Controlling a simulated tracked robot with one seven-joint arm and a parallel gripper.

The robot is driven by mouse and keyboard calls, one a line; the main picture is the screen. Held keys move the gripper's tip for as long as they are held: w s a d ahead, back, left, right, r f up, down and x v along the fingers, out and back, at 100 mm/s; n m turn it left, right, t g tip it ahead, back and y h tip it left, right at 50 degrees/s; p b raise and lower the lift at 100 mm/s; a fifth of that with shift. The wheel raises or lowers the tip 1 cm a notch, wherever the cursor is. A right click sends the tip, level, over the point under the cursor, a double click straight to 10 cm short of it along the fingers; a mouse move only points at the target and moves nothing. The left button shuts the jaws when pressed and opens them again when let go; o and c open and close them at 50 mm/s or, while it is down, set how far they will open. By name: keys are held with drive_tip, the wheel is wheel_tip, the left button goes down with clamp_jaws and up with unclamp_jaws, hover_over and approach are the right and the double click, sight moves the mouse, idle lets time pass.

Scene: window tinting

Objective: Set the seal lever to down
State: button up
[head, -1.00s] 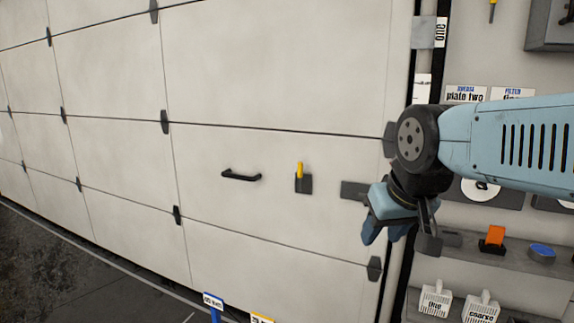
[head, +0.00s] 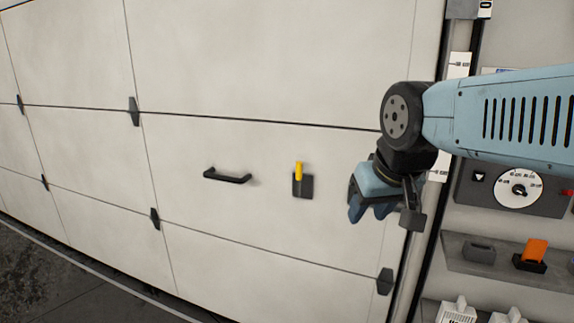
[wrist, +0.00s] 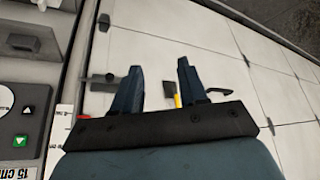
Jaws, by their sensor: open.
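A yellow lever (head: 298,171) stands upright on a small dark plate (head: 303,187) on the pale sectional door; it carries no readable label. In the wrist view the yellow lever (wrist: 178,100) and its dark plate (wrist: 170,87) show between my fingers, close to the right one. My gripper (head: 368,210) is open and empty, to the right of the lever and apart from it in the head view. Its two blue fingers (wrist: 160,68) are spread in the wrist view, pointing towards the door.
A black pull handle (head: 227,176) is fixed on the door (head: 250,80) left of the lever. At right are a dial panel (head: 518,190) and a shelf (head: 462,262) with an orange block (head: 535,250). A dark bar (wrist: 101,77) lies near my left finger.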

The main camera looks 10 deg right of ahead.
drive_tip(key=shift+o, duration=0.5)
drive_tip(key=shift+w+a, duration=0.15)
drive_tip(key=shift+a, duration=0.05)
drive_tip(key=t, duration=1.2)
approach(300, 166)
drive_tip(key=w, duration=1.1)
drive_tip(key=shift+w+f, duration=0.15)
drive_tip(key=shift+w, duration=0.05)
drive_tip(key=shift+c, duration=0.4)
clamp_jaws()
